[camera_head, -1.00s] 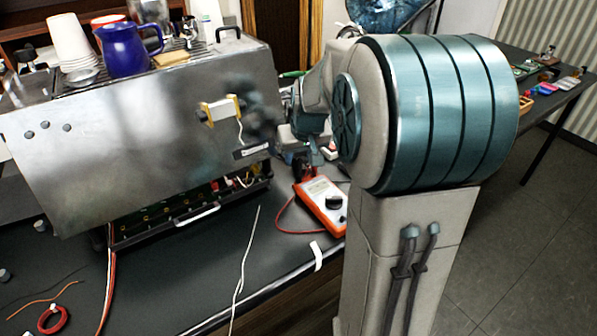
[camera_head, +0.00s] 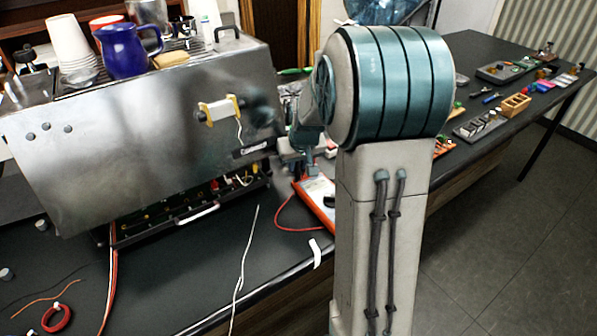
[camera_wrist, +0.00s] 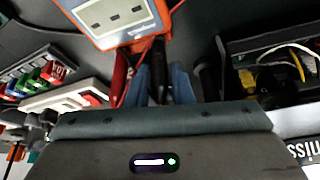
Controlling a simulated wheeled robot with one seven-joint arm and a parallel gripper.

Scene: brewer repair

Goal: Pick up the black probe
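The black probe (camera_wrist: 158,72) stands between the two blue-grey fingers of my gripper (camera_wrist: 162,84) in the wrist view. The fingers lie close on either side of it; whether they press on it is unclear. A red probe (camera_wrist: 119,76) is just left of the fingers. The orange multimeter (camera_wrist: 115,18) lies just beyond, with a red lead running from it. In the head view my gripper (camera_head: 304,166) is low beside the multimeter (camera_head: 314,202), right of the brewer. The probe cannot be made out there, and my arm covers part of the meter.
The steel brewer (camera_head: 150,120) stands left, with its open lower tray close by. A blue jug (camera_head: 124,50) and cups sit on top. Loose wires lie in front. A wooden box (camera_head: 515,104) and small parts are at the right. The front middle of the table is mostly clear.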

